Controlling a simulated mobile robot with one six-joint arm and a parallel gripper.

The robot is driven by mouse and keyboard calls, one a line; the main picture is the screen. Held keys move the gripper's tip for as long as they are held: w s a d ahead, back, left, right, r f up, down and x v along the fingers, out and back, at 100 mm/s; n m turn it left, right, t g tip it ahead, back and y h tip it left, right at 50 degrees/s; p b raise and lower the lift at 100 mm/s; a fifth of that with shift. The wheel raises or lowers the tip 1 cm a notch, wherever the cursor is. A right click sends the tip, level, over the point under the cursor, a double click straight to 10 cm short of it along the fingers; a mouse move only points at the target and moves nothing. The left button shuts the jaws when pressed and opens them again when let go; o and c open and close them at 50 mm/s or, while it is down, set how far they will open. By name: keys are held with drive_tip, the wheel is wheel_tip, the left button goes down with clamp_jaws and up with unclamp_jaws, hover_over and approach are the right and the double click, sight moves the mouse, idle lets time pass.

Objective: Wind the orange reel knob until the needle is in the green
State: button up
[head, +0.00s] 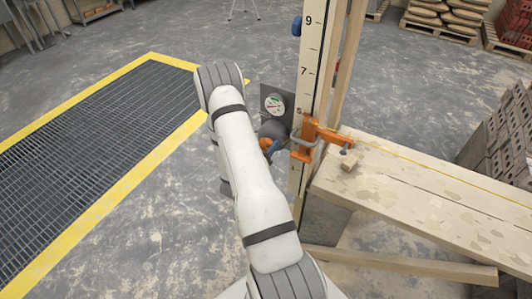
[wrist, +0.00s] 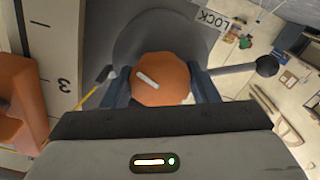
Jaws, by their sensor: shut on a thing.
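The orange reel knob (wrist: 165,85) sits in the middle of the wrist view, with a short white mark on its face. My gripper (wrist: 160,88) has one finger on each side of it and is shut on it. Behind the knob is the round grey reel body (wrist: 150,35). In the head view a bit of the knob (head: 265,144) shows beside my arm. Above it is a white gauge (head: 274,104) on a dark plate, with green on its face. The needle is too small to read surely. My arm hides most of the gripper there.
A lever with a black ball (wrist: 266,66) sticks out right of the knob, near a LOCK label (wrist: 212,20). A numbered staff (head: 310,60) stands upright with an orange clamp (head: 318,135). A plank bench (head: 420,200) is to the right. A yellow-edged floor grate (head: 90,140) lies left.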

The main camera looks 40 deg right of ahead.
drive_tip(key=m+b, duration=0.2)
drive_tip(key=b, duration=0.2)
drive_tip(key=m+b, duration=0.3)
drive_tip(key=b, duration=0.1)
drive_tip(key=shift+w+f+m, duration=0.1)
drive_tip(key=shift+f+m, duration=0.2)
drive_tip(key=shift+f, duration=0.1)
drive_tip(key=m+b, duration=0.4)
drive_tip(key=b, duration=0.3)
drive_tip(key=shift+b, duration=0.4)
drive_tip(key=m+b, duration=0.4)
drive_tip(key=b, duration=0.3)
drive_tip(key=shift+m, duration=0.4)
drive_tip(key=m+b, duration=0.2)
drive_tip(key=b, duration=0.2)
drive_tip(key=shift+a+r, duration=0.1)
drive_tip(key=shift+r, duration=0.1)
drive_tip(key=shift+r+m+b, duration=0.15)
drive_tip(key=shift+m+b, duration=0.35)
drive_tip(key=shift+b, duration=0.05)
drive_tip(key=o, duration=1)
